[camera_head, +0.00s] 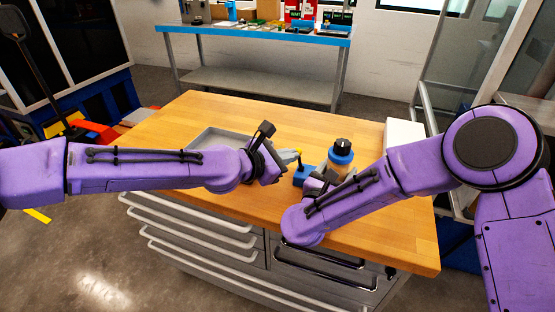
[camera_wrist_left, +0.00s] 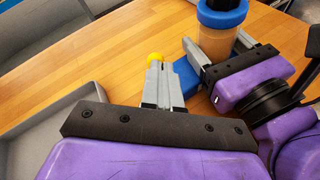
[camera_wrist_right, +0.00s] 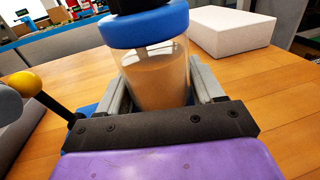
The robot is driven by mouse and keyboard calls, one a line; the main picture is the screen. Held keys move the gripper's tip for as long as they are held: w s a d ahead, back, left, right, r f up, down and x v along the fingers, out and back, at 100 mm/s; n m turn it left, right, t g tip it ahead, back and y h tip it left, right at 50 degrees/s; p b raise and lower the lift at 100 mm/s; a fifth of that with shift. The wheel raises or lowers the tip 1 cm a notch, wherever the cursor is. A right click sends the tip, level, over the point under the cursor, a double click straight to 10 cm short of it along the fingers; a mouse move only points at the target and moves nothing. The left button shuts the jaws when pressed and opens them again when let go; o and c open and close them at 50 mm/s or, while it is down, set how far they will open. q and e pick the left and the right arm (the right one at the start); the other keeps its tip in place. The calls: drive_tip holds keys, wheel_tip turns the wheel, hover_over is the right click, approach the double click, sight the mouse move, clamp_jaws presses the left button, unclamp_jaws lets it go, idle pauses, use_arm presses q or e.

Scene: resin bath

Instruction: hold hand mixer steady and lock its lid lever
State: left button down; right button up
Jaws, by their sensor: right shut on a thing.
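The hand mixer (camera_head: 341,157) is a clear jar of tan liquid with a blue collar and black cap, upright at the table's front right. It also shows in the right wrist view (camera_wrist_right: 157,80). Its blue base (camera_head: 302,176) shows to the left. A dark lever with a yellow knob (camera_wrist_right: 25,83) slants up on its left side. My right gripper (camera_wrist_right: 158,92) is shut on the jar, one finger on each side. My left gripper (camera_wrist_left: 163,72) has its fingers together, its tips close by the yellow knob (camera_wrist_left: 156,57). Whether they touch the knob is unclear.
A grey tray (camera_head: 212,137) lies on the wooden table left of the mixer, partly behind my left arm. A white box (camera_wrist_right: 232,35) stands behind the mixer to the right. The back middle of the table (camera_head: 290,120) is clear.

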use_arm(q)
drive_tip(key=shift+s+d+r+m+y, duration=0.1)
drive_tip(key=shift+s+d+m+y, duration=0.15)
drive_tip(key=shift+d+m+y, duration=0.3)
drive_tip(key=shift+s+d+r+m+y, duration=0.1)
drive_tip(key=shift+s+d+m+y, duration=0.2)
drive_tip(key=shift+d, duration=0.35)
drive_tip(key=shift+s+d+r+m+y, duration=0.1)
drive_tip(key=shift+s+d+m+y, duration=0.1)
drive_tip(key=shift+d+m+y, duration=0.35)
drive_tip(key=shift+r, duration=0.1)
drive_tip(key=shift+r, duration=0.65)
drive_tip(key=v, duration=1.4)
drive_tip(key=shift+a+f, duration=0.2)
drive_tip(key=shift+f, duration=0.2)
